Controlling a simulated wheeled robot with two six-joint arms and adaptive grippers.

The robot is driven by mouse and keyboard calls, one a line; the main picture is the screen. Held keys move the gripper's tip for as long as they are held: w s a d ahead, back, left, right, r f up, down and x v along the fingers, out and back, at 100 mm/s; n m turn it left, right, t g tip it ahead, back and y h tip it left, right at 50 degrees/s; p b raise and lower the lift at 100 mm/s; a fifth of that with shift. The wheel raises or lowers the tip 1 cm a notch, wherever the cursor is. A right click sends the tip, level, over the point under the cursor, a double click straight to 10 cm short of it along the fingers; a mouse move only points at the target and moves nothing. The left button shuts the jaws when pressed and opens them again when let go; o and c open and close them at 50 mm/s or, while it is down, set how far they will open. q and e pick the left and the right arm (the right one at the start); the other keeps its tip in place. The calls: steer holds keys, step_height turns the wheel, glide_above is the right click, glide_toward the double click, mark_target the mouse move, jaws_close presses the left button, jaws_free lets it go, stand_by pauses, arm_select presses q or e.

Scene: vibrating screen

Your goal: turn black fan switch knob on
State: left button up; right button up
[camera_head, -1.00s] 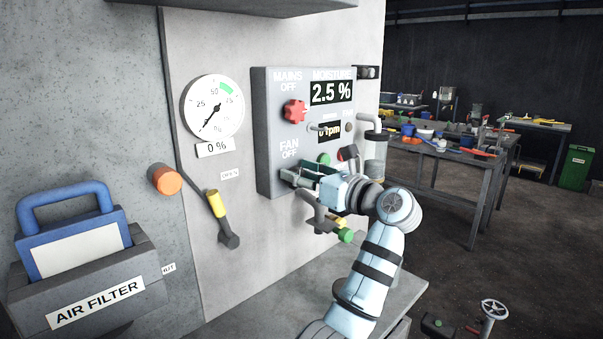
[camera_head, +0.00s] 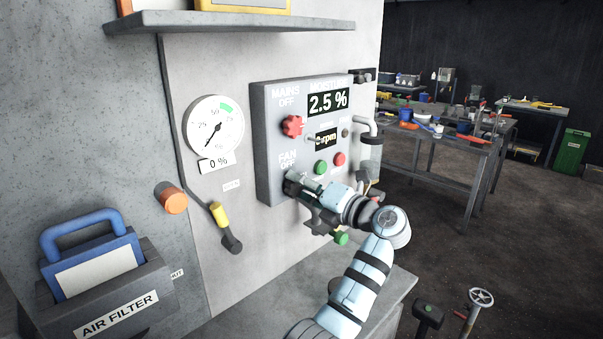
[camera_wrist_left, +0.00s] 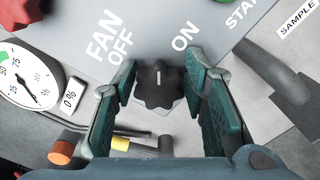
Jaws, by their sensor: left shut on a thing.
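The black fan switch knob (camera_wrist_left: 158,86) is lobed with a short white mark. In the left wrist view it sits on the grey panel (camera_head: 262,140) near the words FAN OFF and ON, its mark pointing up in the picture. My left gripper (camera_head: 296,184) is at the panel's lower left in the head view, below the FAN OFF label, and hides the knob there. My right gripper is in neither view.
A red mains knob (camera_head: 292,126) sits above; green (camera_head: 320,167) and red (camera_head: 339,159) buttons are to the right. A dial gauge (camera_head: 214,124), a yellow-handled lever (camera_head: 220,215) and an orange knob (camera_head: 172,198) are left. A shelf (camera_head: 230,22) overhangs the panel.

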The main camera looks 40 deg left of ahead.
arm_select(q)
steer(key=shift+w+f+m+p, duration=0.1)
steer(key=shift+m+p, duration=1.4)
steer(key=shift+m, duration=0.3)
steer(key=shift+w+f+m+p, duration=0.1)
steer(key=shift+m+p, duration=1.4)
steer(key=shift+m, duration=0.3)
steer(key=o, duration=1.2)
steer(key=shift+f, duration=0.1)
